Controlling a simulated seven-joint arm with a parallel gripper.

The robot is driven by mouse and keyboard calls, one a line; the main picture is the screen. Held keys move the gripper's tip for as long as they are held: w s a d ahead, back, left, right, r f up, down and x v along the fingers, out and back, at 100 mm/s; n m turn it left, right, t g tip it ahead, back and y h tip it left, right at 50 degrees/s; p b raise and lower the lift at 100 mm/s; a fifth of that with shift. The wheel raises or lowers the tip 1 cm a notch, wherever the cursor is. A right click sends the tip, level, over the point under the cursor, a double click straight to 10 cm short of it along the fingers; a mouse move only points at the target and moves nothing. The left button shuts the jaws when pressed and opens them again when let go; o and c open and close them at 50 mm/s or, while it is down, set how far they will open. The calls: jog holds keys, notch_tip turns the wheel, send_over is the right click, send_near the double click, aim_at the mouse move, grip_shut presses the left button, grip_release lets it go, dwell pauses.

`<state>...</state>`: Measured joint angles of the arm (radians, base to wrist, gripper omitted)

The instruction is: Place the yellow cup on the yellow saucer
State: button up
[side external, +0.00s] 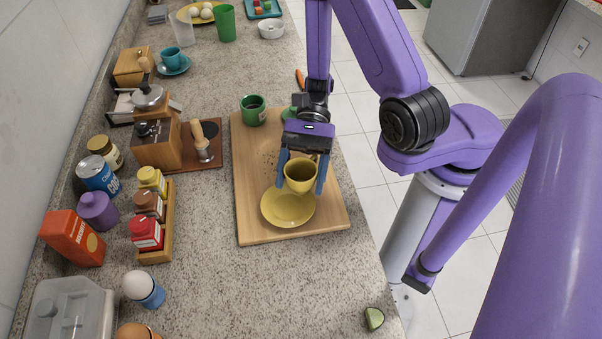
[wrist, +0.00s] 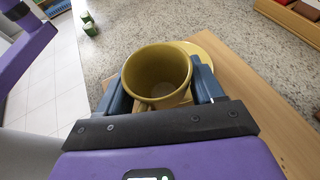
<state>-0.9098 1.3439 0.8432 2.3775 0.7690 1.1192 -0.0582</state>
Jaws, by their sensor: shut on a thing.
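The yellow cup (side external: 299,176) is held upright between the blue fingers of my gripper (side external: 302,182), which is shut on it. In the side external view the cup overlaps the far part of the yellow saucer (side external: 288,210). Whether the cup touches the saucer or hangs just above it I cannot tell. The saucer lies on the wooden board (side external: 265,233). In the wrist view the empty cup (wrist: 157,78) sits between the fingers (wrist: 160,95), and the saucer rim (wrist: 208,45) shows behind it at right.
A green cup (side external: 253,111) stands on the far end of the board, and a green item (side external: 289,113) is partly hidden by my gripper. A grinder (side external: 156,140), tamper (side external: 203,143) and jar rack (side external: 154,225) stand left. The counter (side external: 270,285) near the board is mostly clear.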

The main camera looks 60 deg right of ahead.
jog(key=o, duration=1.1)
jog(key=shift+f, duration=0.1)
jog(key=v, duration=1.2)
jog(key=shift+w, duration=0.15)
jog(key=s+r+n+t+h, duration=0.1)
jog(key=s+r+n+h, duration=0.1)
jog(key=n, duration=0.6)
jog(key=s+d+r+n+t+h, duration=0.1)
jog(key=s+r+n+t+h, duration=0.1)
jog(key=s+n+h, duration=0.3)
jog(key=s+d+r+n+t+h, duration=0.1)
jog(key=s+r+n+h, duration=0.3)
jog(key=n, duration=0.9)
jog(key=shift+t+h, duration=0.5)
jog(key=shift+t, duration=0.1)
